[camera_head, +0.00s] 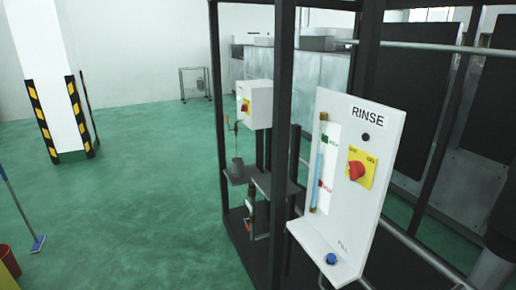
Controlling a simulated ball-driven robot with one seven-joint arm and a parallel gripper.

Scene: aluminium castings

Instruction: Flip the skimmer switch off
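A white panel marked RINSE (378,215) stands at the right of the view. It bears a red rotary knob (357,170) on a yellow plate with small lettering at its upper corners. Farther back, a white box (260,102) on the dark frame carries a smaller red switch (245,105) on a yellow plate. No label reading skimmer is legible, so I cannot tell whether this box is the skimmer's. The setting of its switch is too small to read. My gripper is not in view.
A dark metal frame (217,100) surrounds the box and stands beside the panel. The panel has a sight tube (319,170) and a blue knob (332,259). A striped pillar (58,95) stands left. Open green floor (150,200) lies between pillar and frame.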

